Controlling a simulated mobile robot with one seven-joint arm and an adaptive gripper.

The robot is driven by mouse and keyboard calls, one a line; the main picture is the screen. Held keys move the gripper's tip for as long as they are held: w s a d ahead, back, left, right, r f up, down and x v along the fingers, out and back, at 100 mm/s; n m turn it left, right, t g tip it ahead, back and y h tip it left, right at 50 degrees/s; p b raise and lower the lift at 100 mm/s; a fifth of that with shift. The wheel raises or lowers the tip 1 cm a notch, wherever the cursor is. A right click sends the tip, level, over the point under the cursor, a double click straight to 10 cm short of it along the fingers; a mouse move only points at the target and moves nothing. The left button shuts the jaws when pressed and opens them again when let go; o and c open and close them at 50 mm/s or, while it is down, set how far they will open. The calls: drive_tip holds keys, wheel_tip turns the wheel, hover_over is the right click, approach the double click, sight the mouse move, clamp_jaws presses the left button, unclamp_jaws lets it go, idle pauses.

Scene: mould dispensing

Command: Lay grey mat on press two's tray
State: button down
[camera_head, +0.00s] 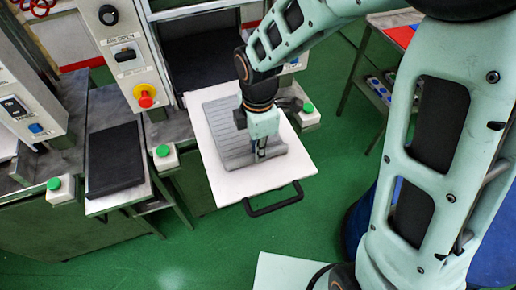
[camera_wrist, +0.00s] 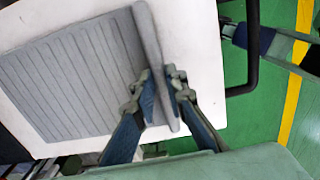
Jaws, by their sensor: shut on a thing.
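The grey mat (camera_head: 222,122) is ribbed and lies over the white tray (camera_head: 225,183), which sticks out of the middle press and has a black handle at its front. In the wrist view the mat (camera_wrist: 65,85) appears flat over the white tray (camera_wrist: 195,50), with a raised lip along one edge. My gripper (camera_head: 262,152) is over the front right part of the mat. In the wrist view my gripper (camera_wrist: 163,85) has its two fingers shut on the lip, one on each side. I cannot tell whether the whole mat touches the tray.
A black mat (camera_head: 115,158) lies on another pulled-out tray to the left. Green buttons (camera_head: 162,151) stand on white boxes beside the trays. A control panel with a red knob (camera_head: 145,97) is left of the middle press. Green floor is open in front.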

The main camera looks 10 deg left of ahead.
drive_tip(key=shift+f, duration=0.1)
drive_tip(key=c, duration=1.9)
unclamp_jaws()
